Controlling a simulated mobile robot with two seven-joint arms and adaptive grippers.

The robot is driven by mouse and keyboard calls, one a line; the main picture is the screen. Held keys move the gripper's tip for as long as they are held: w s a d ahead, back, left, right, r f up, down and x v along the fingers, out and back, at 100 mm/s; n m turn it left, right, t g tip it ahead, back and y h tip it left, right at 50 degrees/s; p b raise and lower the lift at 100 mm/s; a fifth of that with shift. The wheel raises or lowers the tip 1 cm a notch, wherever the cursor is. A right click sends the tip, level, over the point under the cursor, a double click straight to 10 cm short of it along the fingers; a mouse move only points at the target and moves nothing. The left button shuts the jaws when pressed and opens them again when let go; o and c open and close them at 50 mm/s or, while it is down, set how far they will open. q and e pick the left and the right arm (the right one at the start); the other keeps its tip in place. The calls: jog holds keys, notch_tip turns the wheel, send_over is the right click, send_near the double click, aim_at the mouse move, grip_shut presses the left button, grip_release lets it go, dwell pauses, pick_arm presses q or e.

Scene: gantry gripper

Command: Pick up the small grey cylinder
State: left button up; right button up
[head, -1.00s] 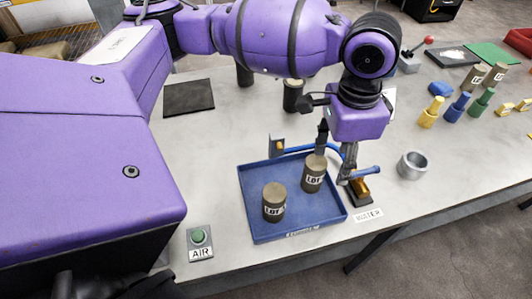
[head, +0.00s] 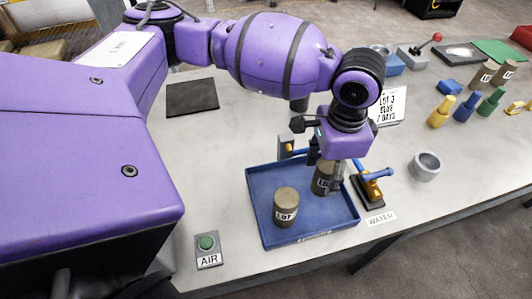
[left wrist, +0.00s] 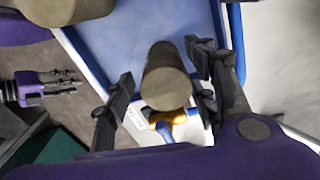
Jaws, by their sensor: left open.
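Two grey-brown cylinders marked LOT stand upright in a blue tray (head: 262,225). The right cylinder (head: 322,184) is partly hidden by my left gripper (head: 327,172). The left cylinder (head: 286,206) stands clear of it. My left gripper is open and points down over the right cylinder. In the left wrist view the right cylinder (left wrist: 166,78) lies between the spread fingers, with gaps on both sides. The other cylinder (left wrist: 75,8) is cut off at the top left. My right gripper (left wrist: 68,84) seems to show at the left edge; its jaw state is unclear.
A blue-handled tap (head: 372,180) stands close to the tray's right edge. A grey metal cup (head: 425,166) is further right. A green AIR button (head: 207,243) is at front left. Coloured bottles and two more cylinders (head: 483,74) stand at the back right.

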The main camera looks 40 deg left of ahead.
pick_arm(q)
jog(key=shift+f, duration=0.25)
jog(key=shift+c, duration=0.6)
jog(key=shift+r, duration=0.1)
grip_shut()
jog(key=shift+r, duration=0.15)
